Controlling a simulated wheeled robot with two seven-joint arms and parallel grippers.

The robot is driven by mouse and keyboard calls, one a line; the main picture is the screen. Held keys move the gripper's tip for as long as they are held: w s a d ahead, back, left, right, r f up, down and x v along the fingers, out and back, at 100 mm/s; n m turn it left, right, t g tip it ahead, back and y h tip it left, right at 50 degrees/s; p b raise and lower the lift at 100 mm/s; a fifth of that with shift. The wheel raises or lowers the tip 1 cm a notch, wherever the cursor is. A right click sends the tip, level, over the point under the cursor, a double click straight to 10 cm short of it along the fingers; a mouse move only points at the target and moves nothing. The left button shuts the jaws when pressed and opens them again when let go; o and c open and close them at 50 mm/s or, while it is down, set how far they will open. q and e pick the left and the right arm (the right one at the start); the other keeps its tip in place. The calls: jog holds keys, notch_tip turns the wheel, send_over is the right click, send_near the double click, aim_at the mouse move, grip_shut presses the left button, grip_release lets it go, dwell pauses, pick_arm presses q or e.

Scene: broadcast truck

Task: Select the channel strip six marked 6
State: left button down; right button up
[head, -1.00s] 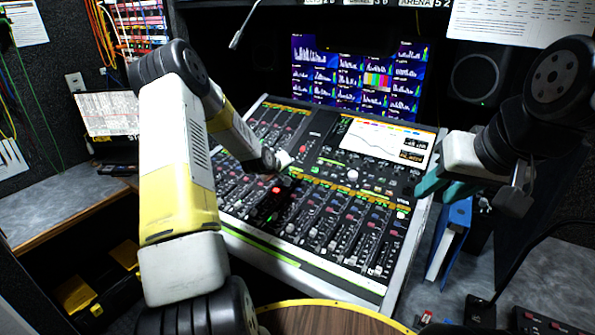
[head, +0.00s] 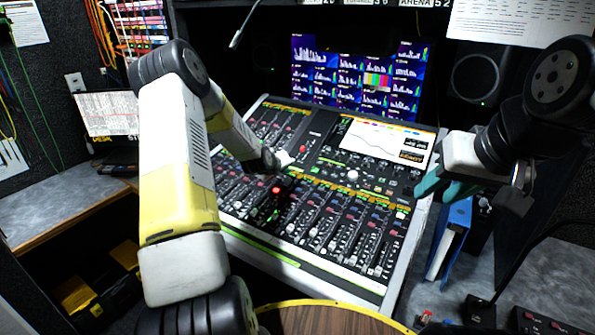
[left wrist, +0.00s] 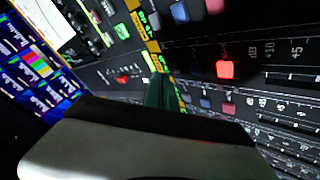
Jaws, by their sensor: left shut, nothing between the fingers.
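The mixing console (head: 262,243) stands in front of me, with rows of channel strips, faders and coloured buttons. I cannot read the strip numbers, so I cannot tell which strip is marked 6. My left gripper (head: 290,176) is shut and empty, low over the left middle of the console. In the left wrist view its teal fingertips (left wrist: 162,92) are close to a row of green and yellow lit labels. I cannot tell whether they touch a button. A lit red button (left wrist: 225,69) shows right of them. My right gripper (head: 441,187) hangs by the console's right edge; its finger gap is unclear.
The console's screen (head: 385,140) and a wall of meter displays (head: 330,75) are behind. A blue binder (head: 452,240) stands right of the console. A round wooden top (head: 320,320) is in front. The air above the right-hand strips is clear.

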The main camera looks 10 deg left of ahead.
pick_arm(q)
jog(key=shift+f, duration=0.1)
dwell(0.7)
jog(key=shift+f, duration=0.35)
jog(key=shift+w+f, duration=0.1)
jog(key=shift+f, duration=0.3)
dwell(0.8)
jog(key=shift+r, duration=0.85)
jog(key=shift+s+a+r, duration=0.1)
jog(key=shift+s+r, duration=0.1)
jog(key=shift+r, duration=0.85)
jog(key=shift+s+a+r, duration=0.1)
jog(key=shift+s+r, duration=0.05)
jog(key=shift+r, duration=0.9)
jog(key=shift+s+r, duration=0.1)
jog(key=shift+r, duration=0.25)
